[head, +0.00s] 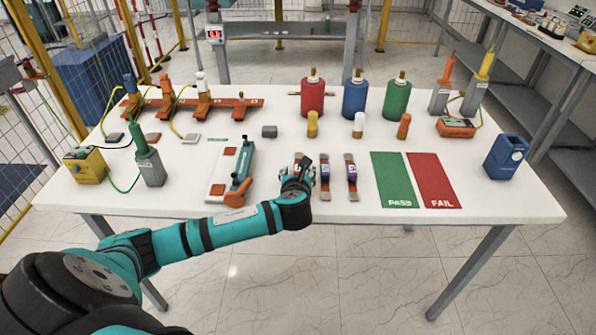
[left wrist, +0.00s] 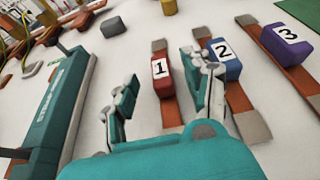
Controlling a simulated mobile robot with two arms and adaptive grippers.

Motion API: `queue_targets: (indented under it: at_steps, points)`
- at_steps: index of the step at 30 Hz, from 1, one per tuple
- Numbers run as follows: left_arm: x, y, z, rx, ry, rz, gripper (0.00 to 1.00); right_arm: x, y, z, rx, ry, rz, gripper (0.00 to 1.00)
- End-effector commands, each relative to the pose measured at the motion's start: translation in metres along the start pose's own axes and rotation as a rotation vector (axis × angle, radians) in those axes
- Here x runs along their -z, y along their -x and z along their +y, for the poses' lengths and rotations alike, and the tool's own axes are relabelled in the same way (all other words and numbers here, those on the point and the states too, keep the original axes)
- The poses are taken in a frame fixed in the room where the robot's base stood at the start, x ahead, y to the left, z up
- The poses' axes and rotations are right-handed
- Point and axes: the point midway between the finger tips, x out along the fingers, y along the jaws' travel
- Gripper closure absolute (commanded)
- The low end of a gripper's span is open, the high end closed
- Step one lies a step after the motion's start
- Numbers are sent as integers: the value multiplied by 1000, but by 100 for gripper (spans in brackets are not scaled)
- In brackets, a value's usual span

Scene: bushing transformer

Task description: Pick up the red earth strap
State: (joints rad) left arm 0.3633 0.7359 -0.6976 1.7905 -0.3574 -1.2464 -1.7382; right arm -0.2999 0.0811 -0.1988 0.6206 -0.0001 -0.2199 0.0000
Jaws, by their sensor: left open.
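The red earth strap (left wrist: 163,82) is a red block marked 1 on a flat brown strip with grey ends, lying on the white table. It shows in the left wrist view; in the head view my left gripper mostly hides it. My left gripper (head: 300,166) is open over it. In the left wrist view its two fingers (left wrist: 158,68) stand on either side of the red block, with a gap to the left finger and the right finger close to the blue strap. My right gripper is not in view.
A blue strap (head: 325,172) marked 2 and a purple strap (head: 352,171) marked 3 lie just right. A teal tool (head: 242,165) lies on the left. Green PASS (head: 394,178) and red FAIL (head: 431,178) mats lie farther right. Red, blue and green bushings stand behind.

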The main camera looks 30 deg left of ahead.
Motion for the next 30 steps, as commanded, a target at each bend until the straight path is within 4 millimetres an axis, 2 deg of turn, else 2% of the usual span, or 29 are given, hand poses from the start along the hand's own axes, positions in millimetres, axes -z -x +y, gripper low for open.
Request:
queue_targets:
  at_steps: [5, 13, 24, 30]
  points:
    - [0, -22, 0, -1, 0, -1, 50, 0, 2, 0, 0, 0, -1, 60]
    - [0, -25, 0, 1, 0, 0, 50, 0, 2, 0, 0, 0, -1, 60]
    - [0, -25, 0, 1, 0, 0, 98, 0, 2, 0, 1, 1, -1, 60]
    - [0, -25, 0, 1, 0, -1, 100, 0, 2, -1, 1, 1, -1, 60]
